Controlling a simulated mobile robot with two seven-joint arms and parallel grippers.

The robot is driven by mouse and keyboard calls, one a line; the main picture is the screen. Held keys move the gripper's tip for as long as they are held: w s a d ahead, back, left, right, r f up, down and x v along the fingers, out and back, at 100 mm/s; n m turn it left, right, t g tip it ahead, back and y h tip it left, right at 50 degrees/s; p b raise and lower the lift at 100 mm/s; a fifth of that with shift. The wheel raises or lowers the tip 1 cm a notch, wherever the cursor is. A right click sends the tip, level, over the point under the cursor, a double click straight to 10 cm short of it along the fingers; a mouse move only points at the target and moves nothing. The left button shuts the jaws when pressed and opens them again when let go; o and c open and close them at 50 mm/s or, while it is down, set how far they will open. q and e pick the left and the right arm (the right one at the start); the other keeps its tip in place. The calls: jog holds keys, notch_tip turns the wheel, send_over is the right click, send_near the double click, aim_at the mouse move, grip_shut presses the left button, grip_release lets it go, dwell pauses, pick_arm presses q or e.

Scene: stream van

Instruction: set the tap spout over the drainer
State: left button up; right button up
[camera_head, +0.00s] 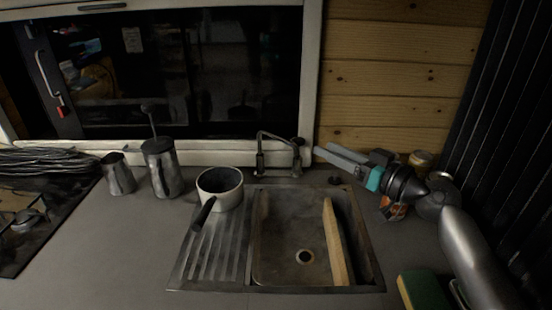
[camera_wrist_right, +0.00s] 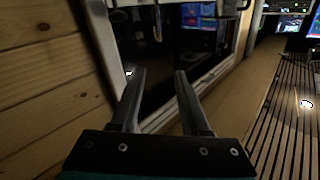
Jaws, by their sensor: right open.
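The metal tap (camera_head: 261,158) stands at the back edge of the sink, with its thin spout (camera_head: 279,136) arching along the back. I cannot tell exactly where the spout's outlet points. The ribbed drainer (camera_head: 208,262) is the left part of the sink unit. A white pot (camera_head: 222,194) stands at its back, its dark handle reaching forward over the ribs. My right gripper (camera_head: 322,151) is open and empty just right of the tap, apart from it, its fingers pointing left. Its fingers also show apart in the right wrist view (camera_wrist_right: 160,72). My left gripper is out of view.
The basin (camera_head: 280,255) right of the drainer has a wooden board (camera_head: 336,245) leaning in it. A jar (camera_head: 421,160) and a green sponge (camera_head: 424,289) are at the right.

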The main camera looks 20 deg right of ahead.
aim_at(280, 138)
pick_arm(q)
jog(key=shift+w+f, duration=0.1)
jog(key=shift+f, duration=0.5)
pick_arm(e)
jog(key=f+x, duration=0.1)
jog(key=x, duration=0.9)
jog(key=f+x, duration=0.1)
jog(key=x, duration=0.4)
jog(key=shift+w+a+f, duration=0.2)
jog(key=shift+w+f, duration=0.05)
jog(key=shift+f, duration=0.1)
jog(key=shift+c, duration=0.3)
grip_shut()
dwell(0.4)
